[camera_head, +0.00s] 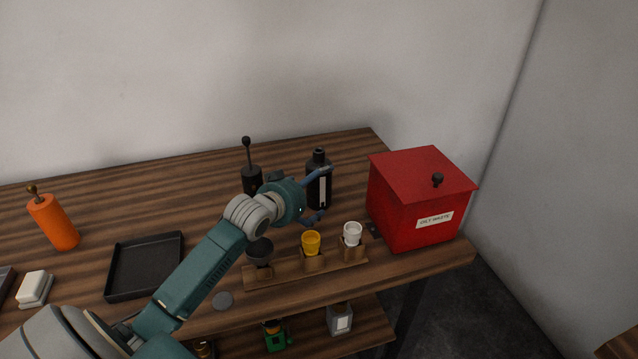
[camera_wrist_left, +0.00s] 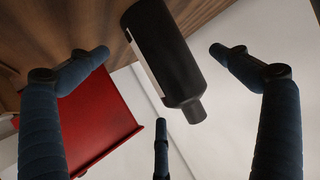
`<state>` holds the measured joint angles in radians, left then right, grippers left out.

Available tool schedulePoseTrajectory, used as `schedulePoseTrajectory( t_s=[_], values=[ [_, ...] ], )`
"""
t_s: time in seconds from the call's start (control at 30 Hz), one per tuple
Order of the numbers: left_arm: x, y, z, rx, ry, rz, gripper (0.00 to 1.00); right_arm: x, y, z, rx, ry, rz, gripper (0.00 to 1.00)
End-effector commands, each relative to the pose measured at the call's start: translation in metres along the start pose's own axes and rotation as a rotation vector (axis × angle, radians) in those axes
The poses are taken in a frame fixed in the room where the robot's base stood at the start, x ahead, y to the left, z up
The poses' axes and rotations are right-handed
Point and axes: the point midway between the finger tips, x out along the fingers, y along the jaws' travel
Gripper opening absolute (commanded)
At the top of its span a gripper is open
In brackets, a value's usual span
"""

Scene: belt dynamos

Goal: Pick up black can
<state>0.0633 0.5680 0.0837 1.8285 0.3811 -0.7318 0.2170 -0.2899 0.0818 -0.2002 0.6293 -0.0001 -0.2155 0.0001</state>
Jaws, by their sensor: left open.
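The black can (camera_head: 319,187), bottle-shaped with a narrow neck, a black cap and a pale label, stands upright on the wooden table, left of the red bin. My left gripper (camera_head: 323,193) reaches it from the left, with one finger at its upper part and another low at its front. In the left wrist view the can (camera_wrist_left: 165,50) appears between the spread fingers of the open gripper (camera_wrist_left: 158,75). A gap shows on both sides of the can there, and the fingers are not closed on it. My right gripper is not in view.
The red bin (camera_head: 412,205) stands close on the right. A black pump can (camera_head: 251,178) is behind my wrist. A wooden rack (camera_head: 285,272) with small cups is in front. The wall is behind.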

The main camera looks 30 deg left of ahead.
Motion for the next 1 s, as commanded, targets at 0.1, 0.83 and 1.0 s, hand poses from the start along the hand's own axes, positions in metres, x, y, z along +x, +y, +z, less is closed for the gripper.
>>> schedulePoseTrajectory(
  t_s=[0.1, 0.83, 1.0],
  values=[
    [0.009, 0.001, 0.000, 0.000, -0.001, 0.000, 1.00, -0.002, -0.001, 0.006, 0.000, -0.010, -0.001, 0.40],
    [0.062, 0.003, -0.003, 0.001, -0.001, 0.001, 0.98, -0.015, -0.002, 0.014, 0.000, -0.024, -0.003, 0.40],
    [0.062, 0.002, -0.003, 0.001, -0.001, 0.001, 0.64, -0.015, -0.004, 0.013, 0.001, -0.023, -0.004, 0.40]
  ],
)
